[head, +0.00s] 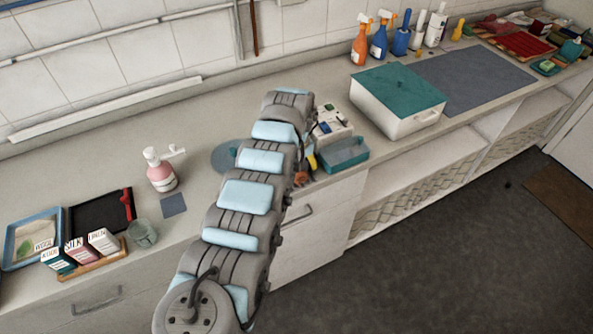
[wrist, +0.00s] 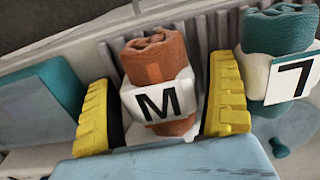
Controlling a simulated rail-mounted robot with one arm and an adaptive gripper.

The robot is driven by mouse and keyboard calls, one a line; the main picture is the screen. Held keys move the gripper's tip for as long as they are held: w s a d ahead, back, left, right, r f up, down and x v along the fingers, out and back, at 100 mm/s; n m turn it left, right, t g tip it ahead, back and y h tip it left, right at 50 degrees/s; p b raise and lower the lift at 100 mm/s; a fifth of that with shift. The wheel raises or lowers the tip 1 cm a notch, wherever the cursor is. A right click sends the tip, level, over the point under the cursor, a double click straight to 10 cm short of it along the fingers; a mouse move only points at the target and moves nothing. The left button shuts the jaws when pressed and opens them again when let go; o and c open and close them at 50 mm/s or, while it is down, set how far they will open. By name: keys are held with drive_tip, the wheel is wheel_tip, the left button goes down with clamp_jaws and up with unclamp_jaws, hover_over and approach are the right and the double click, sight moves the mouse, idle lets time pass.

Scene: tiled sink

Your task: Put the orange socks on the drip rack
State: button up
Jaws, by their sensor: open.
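The orange socks (wrist: 155,62) are a rolled bundle with a white band marked "M", in the middle of the wrist view. My gripper (wrist: 161,92) is open, with one yellow finger pad on each side of the bundle. The left pad is close to the band; whether either pad touches it I cannot tell. A grey ridged surface (wrist: 205,30) shows behind the bundle; I cannot tell whether it is the drip rack.
A teal roll (wrist: 276,34) with a white band marked "7" stands close on the right in the wrist view. In the head view, a teal tray (head: 343,154) and a white box with a teal lid (head: 398,96) stand right of my arm.

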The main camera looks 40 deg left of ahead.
wheel_tip(320, 180, up, 12)
drive_tip(key=b, duration=0.3)
drive_tip(key=shift+r, duration=0.2)
idle(0.7)
